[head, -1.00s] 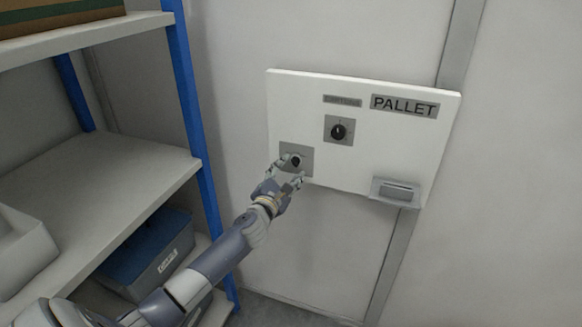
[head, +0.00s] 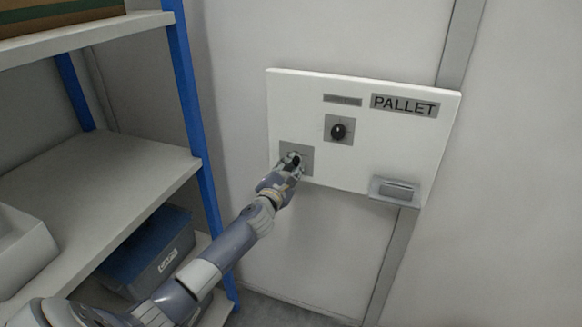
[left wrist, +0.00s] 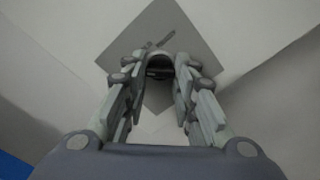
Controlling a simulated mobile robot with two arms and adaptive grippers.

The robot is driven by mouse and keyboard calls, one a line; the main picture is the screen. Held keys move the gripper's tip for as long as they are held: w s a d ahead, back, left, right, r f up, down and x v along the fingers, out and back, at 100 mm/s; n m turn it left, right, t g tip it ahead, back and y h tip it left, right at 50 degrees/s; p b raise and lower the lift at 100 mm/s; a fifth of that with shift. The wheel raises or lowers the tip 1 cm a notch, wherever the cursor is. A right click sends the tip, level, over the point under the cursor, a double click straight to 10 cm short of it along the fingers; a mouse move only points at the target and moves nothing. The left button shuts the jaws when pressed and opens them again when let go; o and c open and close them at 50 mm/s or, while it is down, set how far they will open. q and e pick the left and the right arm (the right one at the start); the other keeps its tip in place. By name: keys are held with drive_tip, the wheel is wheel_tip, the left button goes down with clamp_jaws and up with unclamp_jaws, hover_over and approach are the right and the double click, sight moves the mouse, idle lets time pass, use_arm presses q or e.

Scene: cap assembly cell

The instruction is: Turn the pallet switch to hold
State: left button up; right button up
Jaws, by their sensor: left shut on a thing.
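A white panel (head: 350,165) labelled PALLET (head: 404,105) is on the wall. It bears two dark knobs on grey square plates. The upper knob (head: 338,131) is free. My left gripper (head: 293,160) is at the lower left plate (head: 304,151), shut on the lower knob there. In the left wrist view, the fingers (left wrist: 160,78) close around the dark knob (left wrist: 160,70), in front of the grey plate (left wrist: 187,40). The gripper hides most of the knob, so its pointer cannot be read. My right gripper is not in view.
A grey holder (head: 396,191) juts out at the panel's lower right. A shelf rack with a blue post (head: 195,120) stands at left, with a blue-grey bin (head: 150,255) on a lower shelf and a white box (head: 22,245). The wall right of the panel is clear.

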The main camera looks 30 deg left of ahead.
use_arm(q)
drive_tip(key=m+p, duration=0.3)
drive_tip(key=p, duration=0.1)
drive_tip(key=shift+r, duration=0.2)
drive_tip(key=m+p, duration=0.3)
drive_tip(key=m, duration=0.1)
drive_tip(key=shift+f+m+p, duration=0.15)
drive_tip(key=shift+m+p, duration=0.2)
drive_tip(key=shift+m, duration=0.45)
drive_tip(key=o, duration=1.1)
drive_tip(key=shift+c, duration=0.2)
drive_tip(key=shift+s, duration=0.1)
drive_tip(key=v, duration=1.2)
